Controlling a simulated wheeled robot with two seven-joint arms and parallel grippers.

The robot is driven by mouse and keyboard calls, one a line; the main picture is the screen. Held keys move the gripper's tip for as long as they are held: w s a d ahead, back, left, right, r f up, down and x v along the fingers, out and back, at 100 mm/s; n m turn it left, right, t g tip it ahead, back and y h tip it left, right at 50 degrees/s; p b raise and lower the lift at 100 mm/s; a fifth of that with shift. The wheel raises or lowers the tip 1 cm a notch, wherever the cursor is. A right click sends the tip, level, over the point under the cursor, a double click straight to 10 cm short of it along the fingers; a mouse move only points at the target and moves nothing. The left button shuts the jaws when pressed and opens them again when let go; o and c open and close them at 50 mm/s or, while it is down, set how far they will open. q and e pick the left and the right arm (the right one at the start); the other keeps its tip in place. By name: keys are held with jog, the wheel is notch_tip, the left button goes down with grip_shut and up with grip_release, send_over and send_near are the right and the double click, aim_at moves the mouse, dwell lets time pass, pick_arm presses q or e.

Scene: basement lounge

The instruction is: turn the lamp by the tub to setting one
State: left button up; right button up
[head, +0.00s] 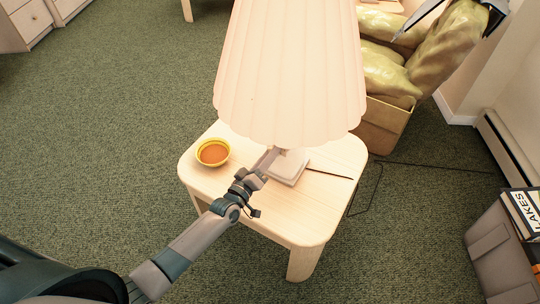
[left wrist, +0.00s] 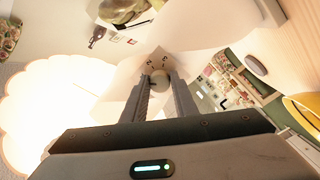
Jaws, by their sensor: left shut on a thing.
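The lamp has a large pleated cream shade (head: 290,75) and a pale square base (head: 290,170) on a small wooden table (head: 310,225). The shade looks bright; it glows strongly in the left wrist view (left wrist: 60,105). My left gripper (head: 272,155) reaches under the shade's lower edge, beside the base. In the left wrist view, my left gripper's fingers (left wrist: 160,88) are shut on a small round knob (left wrist: 160,74). The knob is hidden in the head view. My right gripper is not in view.
A yellow bowl (head: 213,152) with orange contents stands at the table's left, near my arm. A thin dark stick (head: 330,172) lies right of the base. Carpet at left is clear.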

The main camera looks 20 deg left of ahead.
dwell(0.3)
pick_arm(q)
jog(key=o, duration=1.1)
jog(key=shift+c, duration=0.2)
jog(key=b+v, duration=0.1)
jog(key=v, duration=1.6)
jog(key=shift+s+b, duration=0.2)
jog(key=shift+b, duration=0.2)
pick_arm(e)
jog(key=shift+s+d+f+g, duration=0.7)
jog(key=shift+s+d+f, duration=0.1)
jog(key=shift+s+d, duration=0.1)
pick_arm(q)
jog(key=shift+f, duration=0.1)
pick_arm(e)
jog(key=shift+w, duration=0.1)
